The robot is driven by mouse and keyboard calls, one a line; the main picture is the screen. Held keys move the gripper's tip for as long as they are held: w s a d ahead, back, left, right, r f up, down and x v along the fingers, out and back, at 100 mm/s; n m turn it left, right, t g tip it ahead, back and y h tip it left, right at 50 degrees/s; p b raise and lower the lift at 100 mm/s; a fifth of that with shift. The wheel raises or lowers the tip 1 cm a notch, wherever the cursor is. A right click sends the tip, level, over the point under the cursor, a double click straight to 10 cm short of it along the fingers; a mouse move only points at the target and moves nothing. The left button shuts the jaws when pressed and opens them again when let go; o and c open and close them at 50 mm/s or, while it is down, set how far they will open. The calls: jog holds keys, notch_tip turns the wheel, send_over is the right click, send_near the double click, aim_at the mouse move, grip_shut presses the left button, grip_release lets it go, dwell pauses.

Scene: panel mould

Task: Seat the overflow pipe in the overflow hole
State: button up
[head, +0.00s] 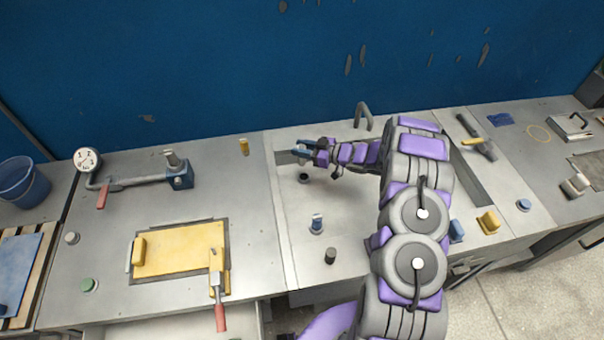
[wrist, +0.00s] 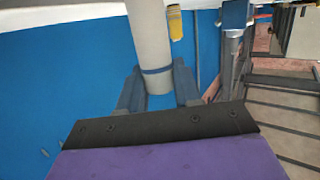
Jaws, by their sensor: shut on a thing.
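My gripper (head: 305,150) is over the back left part of the middle worktop. In the wrist view my gripper (wrist: 158,92) has its two blue-grey fingers closed on either side of a pale grey pipe (wrist: 148,35) with a dark blue band. The pipe runs up out of the top of the wrist view, so its far end is not seen. In the head view the fingers mostly hide the pipe. A dark round opening (head: 304,178), which looks like the overflow hole, is in the worktop just below the gripper in the picture. I cannot tell the pipe's height above it.
A curved grey spout (head: 363,115) stands behind my arm. A blue-banded cylinder (head: 317,226) and a dark knob (head: 330,256) stand nearer the front. A clamp with a blue block (head: 180,177) and a yellow panel (head: 180,250) are on the left worktop.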

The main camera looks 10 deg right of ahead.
jog(key=f, duration=0.1)
jog(key=d+f, duration=0.1)
jog(key=f, duration=0.1)
jog(key=f+b, duration=0.1)
jog(key=f, duration=0.1)
jog(key=shift+d+f, duration=0.25)
jog(key=shift+a+f+b, duration=0.25)
jog(key=shift+a+f, duration=0.05)
jog(key=shift+f, duration=0.65)
jog(key=shift+a+f+b, duration=0.25)
jog(key=shift+f, duration=0.7)
grip_shut()
jog(key=o, duration=0.9)
grip_release()
jog(key=shift+d+r, duration=0.1)
jog(key=shift+d, duration=0.25)
jog(key=shift+o, duration=0.6)
jog(key=shift+a, duration=0.1)
